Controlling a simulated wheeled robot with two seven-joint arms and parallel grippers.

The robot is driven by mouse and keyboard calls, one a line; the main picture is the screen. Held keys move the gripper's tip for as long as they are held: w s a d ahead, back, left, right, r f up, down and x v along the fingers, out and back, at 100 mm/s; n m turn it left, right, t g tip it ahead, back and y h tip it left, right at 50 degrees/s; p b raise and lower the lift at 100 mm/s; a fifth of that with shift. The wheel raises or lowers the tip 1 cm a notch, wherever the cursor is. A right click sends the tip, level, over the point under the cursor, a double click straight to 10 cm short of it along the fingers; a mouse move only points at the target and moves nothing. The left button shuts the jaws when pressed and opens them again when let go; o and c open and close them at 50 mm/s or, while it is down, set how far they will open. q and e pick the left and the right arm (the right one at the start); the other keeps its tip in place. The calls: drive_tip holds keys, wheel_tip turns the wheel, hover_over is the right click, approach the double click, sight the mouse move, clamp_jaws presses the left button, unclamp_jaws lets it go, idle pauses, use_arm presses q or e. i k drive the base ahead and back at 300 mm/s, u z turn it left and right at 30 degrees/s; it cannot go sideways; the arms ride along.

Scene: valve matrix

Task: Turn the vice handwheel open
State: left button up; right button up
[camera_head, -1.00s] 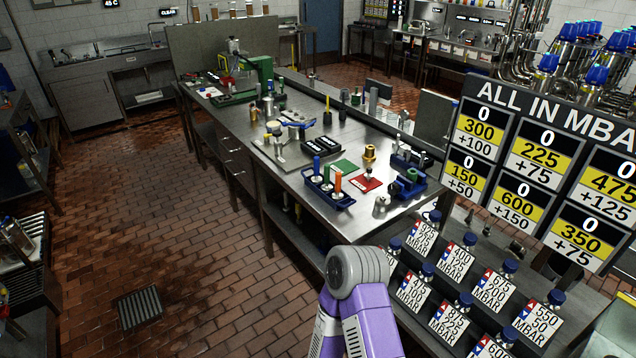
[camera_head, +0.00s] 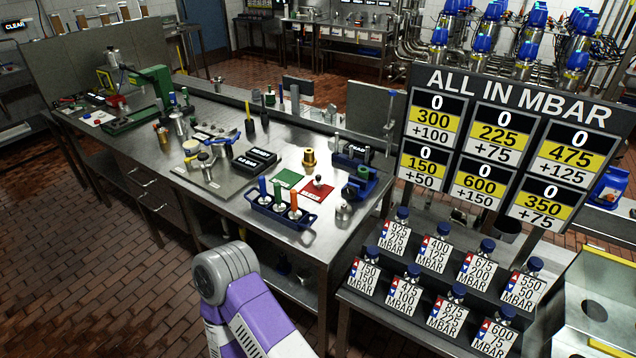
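A small blue device (camera_head: 360,186) that looks like the vice stands on the right end of the steel workbench (camera_head: 232,215). A dark green rounded part shows on it. It is too small in this view to make out a handwheel or how it is turned. Neither of my grippers is in view. Only a purple and grey link of one of my arms shows at the bottom, in front of the bench.
Near the blue device are a red mat (camera_head: 315,197), a brass fitting (camera_head: 308,160) and a blue rack (camera_head: 280,213) of coloured-handled tools. A sign board (camera_head: 510,145) and a rack of labelled valve cards (camera_head: 436,270) stand to the right. Brick floor (camera_head: 100,260) is clear at left.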

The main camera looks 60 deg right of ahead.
sight(348, 192)
drive_tip(key=i, duration=2.45)
drive_tip(key=z, duration=2.85)
